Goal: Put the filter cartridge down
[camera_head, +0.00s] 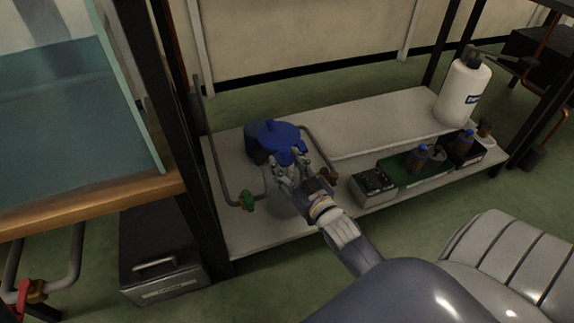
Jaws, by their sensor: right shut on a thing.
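My right gripper (287,164) reaches down over the low pale shelf (335,149). It is shut at the near side of a blue-topped piece (277,134), which I take to be the filter cartridge. A clear, see-through body (287,203) shows faintly below the fingers. The gripper and wrist hide part of it, so I cannot tell whether its base touches the shelf. A darker blue part (257,150) shows at its left. My left gripper is not in view.
Grey pipes with a green valve (247,200) stand close on the left. A white bottle (464,91) and several small fittings in trays (410,165) stand to the right. The shelf's back middle is clear. Dark posts (181,150) flank the left end.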

